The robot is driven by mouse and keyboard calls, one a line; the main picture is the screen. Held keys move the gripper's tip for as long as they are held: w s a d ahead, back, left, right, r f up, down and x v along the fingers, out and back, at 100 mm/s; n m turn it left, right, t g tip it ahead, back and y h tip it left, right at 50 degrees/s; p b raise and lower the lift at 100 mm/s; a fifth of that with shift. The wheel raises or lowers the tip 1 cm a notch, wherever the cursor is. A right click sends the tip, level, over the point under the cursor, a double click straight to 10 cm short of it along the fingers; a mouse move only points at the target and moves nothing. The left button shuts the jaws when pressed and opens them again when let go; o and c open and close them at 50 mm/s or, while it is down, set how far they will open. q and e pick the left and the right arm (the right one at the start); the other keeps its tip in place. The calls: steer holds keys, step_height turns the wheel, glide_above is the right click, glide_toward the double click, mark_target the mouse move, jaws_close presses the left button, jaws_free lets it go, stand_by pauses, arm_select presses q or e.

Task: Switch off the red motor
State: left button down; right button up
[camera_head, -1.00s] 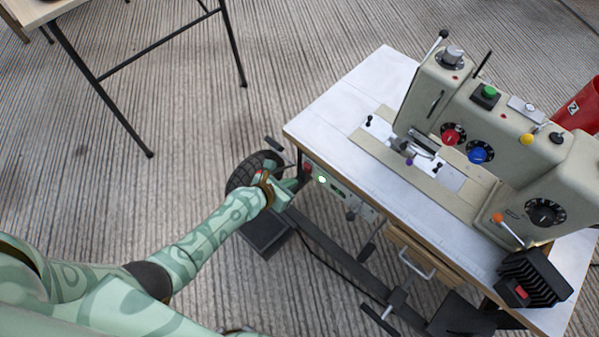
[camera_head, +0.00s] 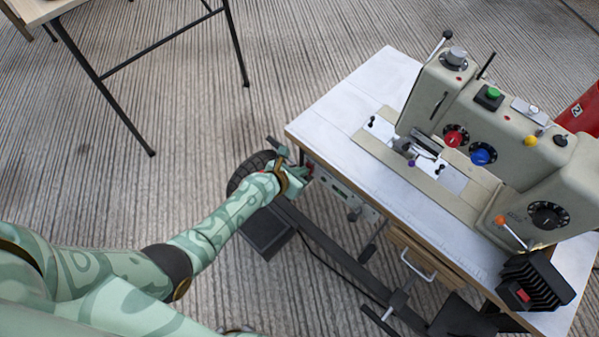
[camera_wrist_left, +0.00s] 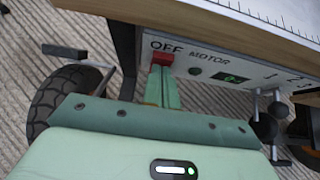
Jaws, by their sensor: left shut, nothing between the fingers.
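The motor panel (camera_head: 340,191) hangs under the front edge of the sewing table. In the left wrist view the panel (camera_wrist_left: 215,73) reads "OFF" and "MOTOR", with the red motor switch (camera_wrist_left: 174,60) below "OFF". My left gripper (camera_wrist_left: 163,72) is shut and empty, its fingertips at the red switch and seemingly touching it. In the head view the left gripper (camera_head: 302,174) reaches the panel's left end. A round lamp (camera_wrist_left: 195,71) beside the switch looks dark. My right gripper is not in view.
The sewing machine (camera_head: 490,120) stands on the white table (camera_head: 370,80), with a black box with a red switch (camera_head: 536,282) at its front right. A wheel (camera_head: 250,170) and a pedal frame are below. Another table (camera_head: 75,10) is at upper left.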

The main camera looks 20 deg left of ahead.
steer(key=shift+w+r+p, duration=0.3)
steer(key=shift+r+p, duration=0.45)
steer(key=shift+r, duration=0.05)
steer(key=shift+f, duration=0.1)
